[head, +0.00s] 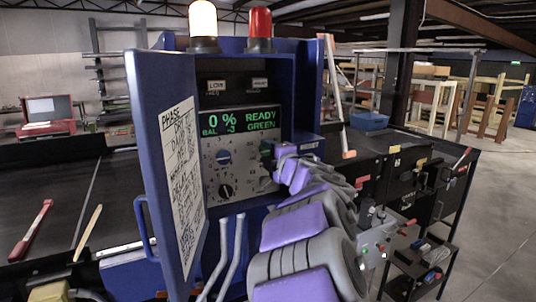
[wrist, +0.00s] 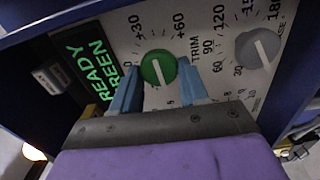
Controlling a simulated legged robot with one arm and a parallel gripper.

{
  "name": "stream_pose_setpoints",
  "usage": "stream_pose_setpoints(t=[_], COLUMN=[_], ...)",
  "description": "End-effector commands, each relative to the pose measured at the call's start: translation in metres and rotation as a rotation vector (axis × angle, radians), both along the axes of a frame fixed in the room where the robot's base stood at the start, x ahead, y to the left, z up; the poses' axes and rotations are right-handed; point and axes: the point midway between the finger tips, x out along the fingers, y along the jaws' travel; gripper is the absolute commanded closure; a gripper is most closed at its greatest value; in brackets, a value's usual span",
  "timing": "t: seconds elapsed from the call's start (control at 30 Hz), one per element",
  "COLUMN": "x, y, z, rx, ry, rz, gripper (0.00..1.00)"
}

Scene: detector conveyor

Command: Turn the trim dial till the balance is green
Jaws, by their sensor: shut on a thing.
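The green trim dial (wrist: 158,67) has a white pointer line and sits on the grey control panel (head: 240,175). TRIM is printed beside it. My gripper (wrist: 157,88) is shut on the dial, with a blue finger at each side. In the head view, my gripper (head: 272,160) reaches the panel's right side and partly hides it. The display (head: 240,121) reads 0 %, BAL -3 and READY GREEN in green letters. It also shows in the wrist view (wrist: 88,62).
A grey dial (wrist: 258,46) lies close to the green one. Blue (head: 224,157) and black (head: 225,191) dials are at the panel's left. The open blue cabinet door (head: 150,90) stands left of the panel. A white lamp (head: 203,20) is lit beside a red lamp (head: 259,24).

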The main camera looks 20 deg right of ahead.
Motion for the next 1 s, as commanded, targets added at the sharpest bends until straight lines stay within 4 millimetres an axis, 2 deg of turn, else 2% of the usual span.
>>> stream_pose_setpoints(t=[0.03, 0.13, 0.17, 0.4, 0.77, 1.0], x=[0.0, 0.0, 0.0, 0.0, -0.007, -0.041], y=[-0.001, -0.001, -0.001, -0.001, -0.001, -0.003], z=[-0.006, -0.007, -0.007, -0.004, -0.001, 0.0], rx=[0.0, 0.001, 0.001, 0.001, 0.001, 0.002], ry=[0.012, 0.012, 0.012, 0.007, 0.002, 0.001], rz=[-0.002, -0.002, -0.002, -0.001, -0.002, -0.004], gripper=[0.86, 0.86, 0.54, 0.32, 0.32, 0.32])
